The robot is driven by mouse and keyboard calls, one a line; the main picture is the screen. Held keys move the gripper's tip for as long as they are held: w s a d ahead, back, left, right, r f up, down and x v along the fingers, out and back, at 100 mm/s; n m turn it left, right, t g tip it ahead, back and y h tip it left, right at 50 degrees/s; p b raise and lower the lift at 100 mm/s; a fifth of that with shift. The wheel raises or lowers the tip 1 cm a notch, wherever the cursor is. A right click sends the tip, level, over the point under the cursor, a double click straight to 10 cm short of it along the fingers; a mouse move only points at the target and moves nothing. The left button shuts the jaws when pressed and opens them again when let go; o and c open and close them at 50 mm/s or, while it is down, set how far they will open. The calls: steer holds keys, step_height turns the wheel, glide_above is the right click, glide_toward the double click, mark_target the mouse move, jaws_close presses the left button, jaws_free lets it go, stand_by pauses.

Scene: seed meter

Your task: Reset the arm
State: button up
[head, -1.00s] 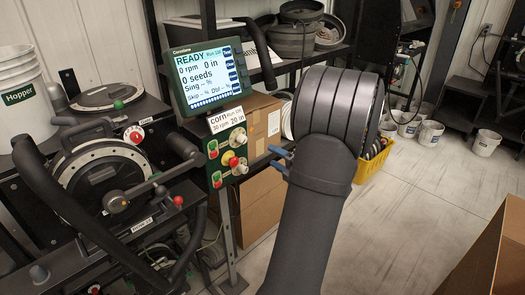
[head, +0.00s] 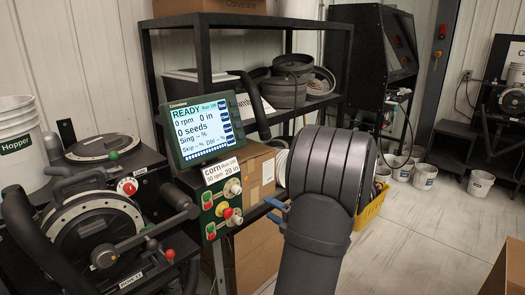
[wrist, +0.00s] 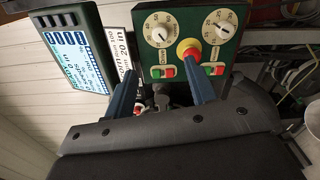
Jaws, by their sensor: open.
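My arm (head: 315,235) rises from the bottom of the head view, in front of the shelf. My gripper (head: 276,212) shows there as two blue fingers pointing left toward the control panel (head: 225,205), apart from it. In the wrist view my gripper (wrist: 165,82) is open, its two blue fingers spread with nothing held between them. The control panel (wrist: 232,50) with dials, red-green switches and a red-yellow knob lies beyond the fingertips. The display (head: 200,130) reads READY, 0 rpm, 0 seeds. It also shows at the wrist view's left (wrist: 72,55).
The seed meter stand (head: 95,225) with hoses and a crank is at left, beside a white Hopper bucket (head: 16,140). A black shelf (head: 320,100) with a cardboard box (head: 258,170) stands behind. A yellow crate (head: 372,210) is partly hidden behind my arm. Open floor (head: 420,240) lies at right.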

mark_target(239, 191)
steer(key=x, duration=1.4)
steer(key=shift+w+a, duration=0.2)
steer(key=shift+s+d, duration=0.1)
